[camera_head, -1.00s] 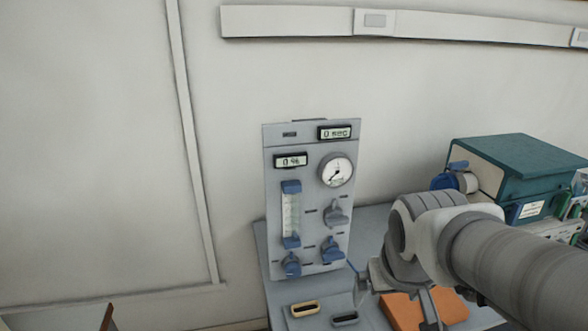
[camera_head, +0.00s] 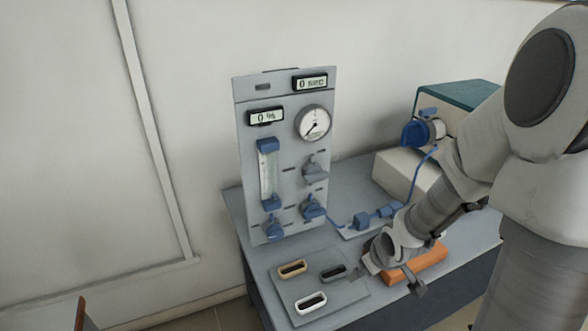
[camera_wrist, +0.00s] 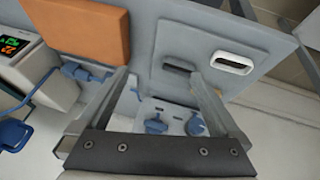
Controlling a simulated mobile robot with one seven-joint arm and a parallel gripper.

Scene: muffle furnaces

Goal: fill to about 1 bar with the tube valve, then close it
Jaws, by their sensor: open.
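The upright grey panel (camera_head: 290,215) carries a round gauge (camera_head: 313,123) whose needle points to the lower left. Below the gauge are a grey knob (camera_head: 315,170) and two blue knobs, one at right (camera_head: 313,208) and one at lower left (camera_head: 274,228). A blue tube on the bench has two blue fittings, left (camera_head: 362,220) and right (camera_head: 390,211). I cannot tell which part is the tube valve. My gripper (camera_head: 390,280) is open and empty, low over the bench in front of the fittings. In the wrist view its fingers (camera_wrist: 163,88) stand wide apart.
An orange block (camera_head: 418,265) lies by my gripper. A plate with slotted holders (camera_head: 345,295) lies at the bench's front. A teal-topped furnace (camera_head: 455,97) stands behind. The wrist view shows a lit controller (camera_wrist: 20,45) at left.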

